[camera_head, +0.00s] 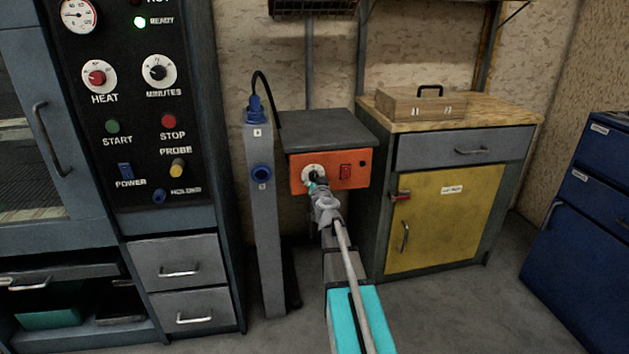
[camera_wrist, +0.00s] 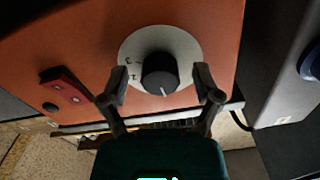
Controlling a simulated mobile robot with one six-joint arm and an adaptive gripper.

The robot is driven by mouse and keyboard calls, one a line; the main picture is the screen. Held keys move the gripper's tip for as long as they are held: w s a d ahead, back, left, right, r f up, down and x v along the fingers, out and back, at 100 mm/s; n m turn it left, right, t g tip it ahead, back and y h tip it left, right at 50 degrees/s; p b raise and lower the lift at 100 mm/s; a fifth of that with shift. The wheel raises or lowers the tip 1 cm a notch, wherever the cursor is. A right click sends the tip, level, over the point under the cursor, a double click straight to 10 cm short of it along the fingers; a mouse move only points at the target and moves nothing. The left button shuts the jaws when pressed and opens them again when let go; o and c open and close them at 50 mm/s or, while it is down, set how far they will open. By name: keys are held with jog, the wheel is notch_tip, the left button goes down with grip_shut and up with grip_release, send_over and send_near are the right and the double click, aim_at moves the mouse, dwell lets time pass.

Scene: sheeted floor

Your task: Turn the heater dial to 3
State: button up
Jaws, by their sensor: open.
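The heater is an orange-fronted box (camera_head: 336,175) with a dark grey top, standing against the wall. Its dial is a black knob (camera_wrist: 160,72) on a round white plate; in the head view the white plate (camera_head: 311,171) is partly hidden by my gripper (camera_head: 318,187). In the wrist view my gripper (camera_wrist: 162,80) is open, with one fingertip on each side of the knob and visible gaps between. A white pointer line on the knob points down in that view.
A grey post (camera_head: 264,215) with blue fittings and a cable stands close on the left. A cabinet with a yellow door (camera_head: 445,215) stands on the right. An oven panel (camera_head: 145,100) is at far left.

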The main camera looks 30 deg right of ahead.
grip_shut()
jog(key=shift+m, duration=0.3)
jog(key=m, duration=1.1)
jog(key=shift+r, duration=0.15)
jog(key=m, duration=0.6)
jog(key=shift+r+m, duration=0.1)
jog(key=shift+m, duration=0.2)
jog(key=m, duration=0.5)
jog(key=shift+r+m+p, duration=0.1)
jog(key=shift+m+p, duration=0.25)
jog(key=shift+m, duration=0.05)
